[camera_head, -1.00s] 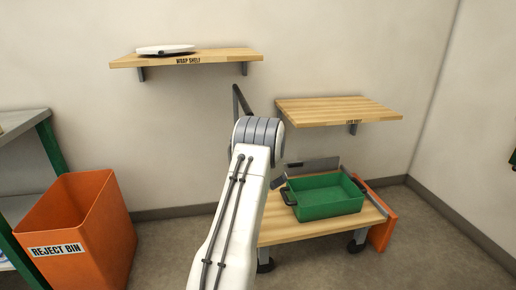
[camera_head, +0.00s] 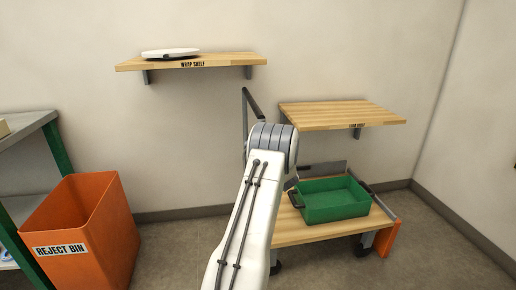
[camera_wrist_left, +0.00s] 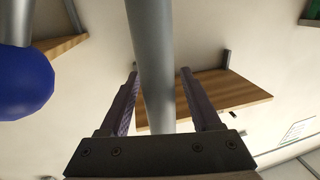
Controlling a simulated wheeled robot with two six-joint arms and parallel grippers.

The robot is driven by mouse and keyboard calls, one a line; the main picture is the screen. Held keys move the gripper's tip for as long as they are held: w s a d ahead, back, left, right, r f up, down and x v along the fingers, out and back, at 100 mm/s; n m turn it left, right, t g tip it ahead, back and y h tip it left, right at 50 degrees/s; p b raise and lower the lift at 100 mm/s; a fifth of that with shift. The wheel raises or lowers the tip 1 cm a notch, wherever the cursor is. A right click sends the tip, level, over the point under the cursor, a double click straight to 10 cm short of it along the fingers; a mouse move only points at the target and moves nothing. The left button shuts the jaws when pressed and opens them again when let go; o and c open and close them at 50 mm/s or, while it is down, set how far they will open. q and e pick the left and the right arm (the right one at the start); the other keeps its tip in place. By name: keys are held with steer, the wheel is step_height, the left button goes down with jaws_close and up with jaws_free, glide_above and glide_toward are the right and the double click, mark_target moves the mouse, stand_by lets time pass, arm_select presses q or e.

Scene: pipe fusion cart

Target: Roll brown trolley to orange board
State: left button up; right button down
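The brown trolley (camera_head: 300,230) has a wooden top on dark casters and stands below the shelves. Its handle (camera_head: 254,102) rises at the left end, partly behind my arm. The orange board (camera_head: 388,238) stands upright at the trolley's right end. The trolley's edge reaches it in the picture; I cannot tell whether they touch. My left arm hides the gripper in the head view. In the left wrist view, a grey tube (camera_wrist_left: 152,60), apparently of the handle, passes between the fingers of my left gripper (camera_wrist_left: 159,74). Gaps show beside the tube. My right gripper is not in view.
A green crate (camera_head: 333,203) sits on the trolley. An orange reject bin (camera_head: 85,235) and a green-legged table (camera_head: 25,130) stand at left. The wrap shelf (camera_head: 220,62) and another shelf (camera_head: 345,115) are on the wall. Floor at right is clear.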

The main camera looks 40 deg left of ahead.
arm_select(q)
steer(key=shift+d, duration=0.1)
steer(key=v, duration=1)
steer(key=shift+s+p, duration=0.15)
steer(key=shift+p, duration=0.15)
steer(key=shift+d, duration=0.15)
